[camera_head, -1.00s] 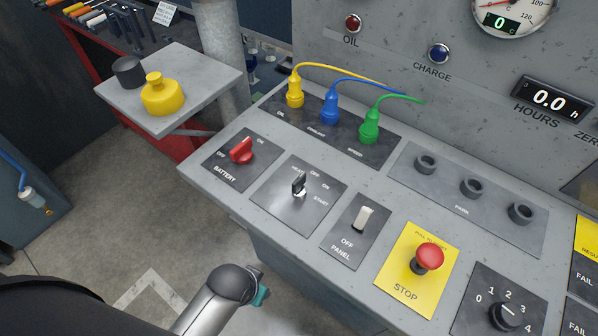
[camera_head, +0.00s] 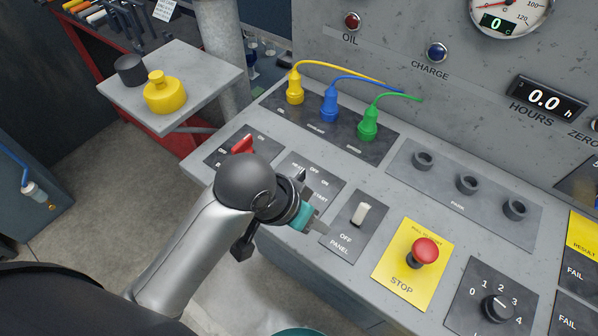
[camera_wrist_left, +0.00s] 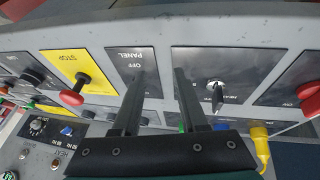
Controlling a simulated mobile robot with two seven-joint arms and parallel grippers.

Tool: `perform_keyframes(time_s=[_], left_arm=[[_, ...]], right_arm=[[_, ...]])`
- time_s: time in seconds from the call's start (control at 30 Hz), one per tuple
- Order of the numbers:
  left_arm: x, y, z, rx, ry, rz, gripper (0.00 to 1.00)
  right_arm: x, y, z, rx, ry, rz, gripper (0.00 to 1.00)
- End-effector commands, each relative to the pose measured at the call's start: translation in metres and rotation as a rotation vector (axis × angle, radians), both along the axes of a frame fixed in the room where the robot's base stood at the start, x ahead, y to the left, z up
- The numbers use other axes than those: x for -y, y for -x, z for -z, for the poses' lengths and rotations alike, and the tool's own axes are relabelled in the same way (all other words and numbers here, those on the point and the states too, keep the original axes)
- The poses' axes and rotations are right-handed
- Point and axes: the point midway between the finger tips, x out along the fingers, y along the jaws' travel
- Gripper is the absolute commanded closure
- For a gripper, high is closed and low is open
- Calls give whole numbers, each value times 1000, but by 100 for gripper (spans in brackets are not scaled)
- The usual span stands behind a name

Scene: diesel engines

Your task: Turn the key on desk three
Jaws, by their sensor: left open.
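The key switch plate (camera_head: 325,181) is on the sloped desk, marked OFF, ON and START. Its key is largely hidden behind my left wrist in the head view. The left wrist view shows the key (camera_wrist_left: 217,95) upright in its round lock, to the right of my fingers. My left gripper (camera_wrist_left: 160,75) is open and empty, its two black fingers reaching over the desk between the PANEL plate and the key plate. In the head view the left gripper (camera_head: 316,222) is partly hidden by its own wrist. My right gripper is not in view.
The red battery switch (camera_head: 244,146) is left of the key plate. The white panel switch (camera_head: 361,214) and red stop button (camera_head: 425,250) are to its right. Yellow, blue (camera_head: 329,106) and green plugs stand behind.

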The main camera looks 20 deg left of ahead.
Motion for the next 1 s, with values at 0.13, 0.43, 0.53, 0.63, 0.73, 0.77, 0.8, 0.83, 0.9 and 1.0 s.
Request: perform_keyframes(time_s=[0.13,0.43,0.53,0.63,0.73,0.77,0.8,0.83,0.9,1.0], left_arm=[[21,-21,-18,-13,17,86,57],[30,-49,-50,-96,-46,186,57],[24,-57,-61,-130,-89,192,57],[13,-67,-74,-165,-138,181,57],[-1,-76,-88,-202,-191,154,57],[-5,-78,-92,-212,-206,143,57],[-12,-81,-99,-228,-227,128,57],[-16,-84,-104,-237,-241,113,57],[-27,-88,-114,-260,-269,81,57],[-39,-93,-127,-286,-300,40,57]], right_arm=[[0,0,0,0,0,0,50],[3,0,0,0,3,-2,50],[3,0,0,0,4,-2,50],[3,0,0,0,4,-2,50],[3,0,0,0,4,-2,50],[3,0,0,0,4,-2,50],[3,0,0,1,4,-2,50],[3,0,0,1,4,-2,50],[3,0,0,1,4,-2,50],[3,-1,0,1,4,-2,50]])
